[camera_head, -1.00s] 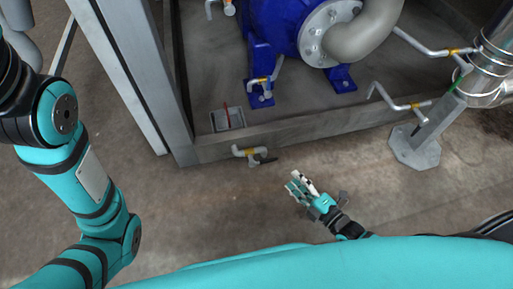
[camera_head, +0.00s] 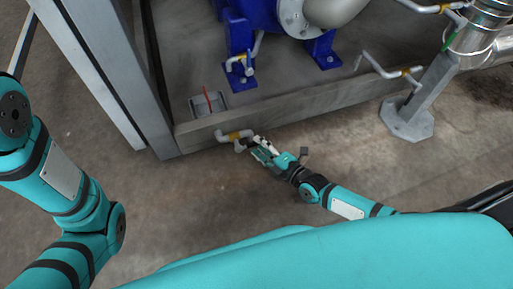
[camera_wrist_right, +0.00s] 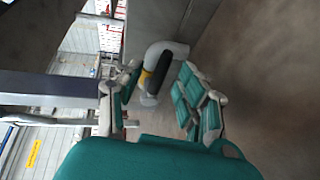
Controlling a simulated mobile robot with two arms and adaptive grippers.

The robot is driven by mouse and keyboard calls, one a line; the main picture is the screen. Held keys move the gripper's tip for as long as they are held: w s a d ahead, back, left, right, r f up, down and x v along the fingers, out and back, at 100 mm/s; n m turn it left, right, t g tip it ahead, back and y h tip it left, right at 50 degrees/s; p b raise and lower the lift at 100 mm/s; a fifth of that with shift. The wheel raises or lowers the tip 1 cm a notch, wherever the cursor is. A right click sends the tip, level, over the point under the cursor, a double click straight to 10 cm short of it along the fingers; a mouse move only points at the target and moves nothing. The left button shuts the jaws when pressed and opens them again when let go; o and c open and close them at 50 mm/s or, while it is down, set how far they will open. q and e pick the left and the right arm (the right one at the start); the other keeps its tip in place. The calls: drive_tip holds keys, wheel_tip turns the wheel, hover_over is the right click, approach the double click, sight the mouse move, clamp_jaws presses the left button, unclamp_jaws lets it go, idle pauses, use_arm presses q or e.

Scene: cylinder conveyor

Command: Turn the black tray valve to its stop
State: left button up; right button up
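The tray valve has a yellow body (camera_head: 235,135) on a grey elbow pipe at the tray's lower edge, left of centre in the head view. Its black handle (camera_wrist_right: 158,70) shows in the right wrist view between my fingers; in the head view it is mostly hidden by the gripper. My right gripper (camera_head: 259,146) is at the valve, on its right side. In the right wrist view its teal fingers (camera_wrist_right: 162,90) are apart on either side of the handle; contact cannot be told. My left gripper is out of view.
The grey metal tray edge (camera_head: 300,118) runs behind the valve, with an upright frame post (camera_head: 128,85) to its left. A blue pump (camera_head: 240,45) stands on the tray. A pipe stand (camera_head: 408,120) is at right. The floor in front is clear.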

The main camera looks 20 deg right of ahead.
drive_tip(key=shift+b+x, duration=0.35)
drive_tip(key=shift+x, duration=0.75)
clamp_jaws()
